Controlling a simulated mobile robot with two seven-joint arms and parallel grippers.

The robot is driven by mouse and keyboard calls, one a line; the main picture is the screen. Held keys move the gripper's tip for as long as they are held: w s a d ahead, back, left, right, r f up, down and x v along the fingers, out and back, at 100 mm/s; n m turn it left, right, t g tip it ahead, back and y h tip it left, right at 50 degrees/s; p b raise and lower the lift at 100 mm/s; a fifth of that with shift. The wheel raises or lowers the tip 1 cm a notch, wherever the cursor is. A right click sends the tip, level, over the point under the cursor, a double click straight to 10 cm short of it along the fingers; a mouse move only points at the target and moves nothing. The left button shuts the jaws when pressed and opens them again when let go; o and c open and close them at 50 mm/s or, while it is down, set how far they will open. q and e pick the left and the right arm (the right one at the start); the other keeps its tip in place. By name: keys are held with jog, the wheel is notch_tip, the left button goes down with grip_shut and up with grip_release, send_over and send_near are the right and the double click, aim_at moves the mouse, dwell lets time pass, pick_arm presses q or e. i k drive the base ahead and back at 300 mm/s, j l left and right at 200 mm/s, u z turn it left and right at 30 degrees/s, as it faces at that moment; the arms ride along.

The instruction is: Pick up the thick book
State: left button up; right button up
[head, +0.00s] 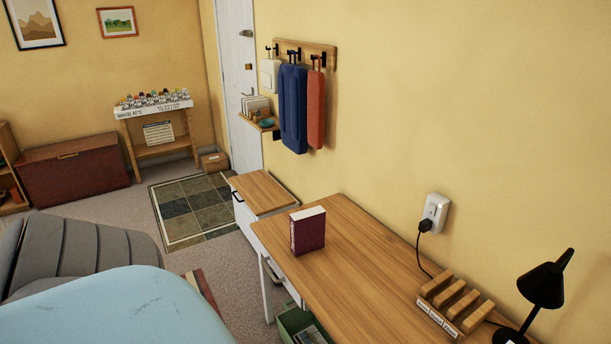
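The thick book (308,232) has a dark maroon cover and pale page edges on top. It stands upright on the wooden desk (360,250), near the desk's far left end. Nothing touches it. Neither of my grippers shows in the head view.
A slotted wooden rack (454,305) and a black lamp (541,287) stand at the desk's right. A plugged-in cord runs from the wall socket (435,212). A low cabinet (262,194) adjoins the far end. A grey chair (75,250) is at left. The desk's middle is clear.

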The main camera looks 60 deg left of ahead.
aim_at(307, 227)
jog(key=u, duration=1.75)
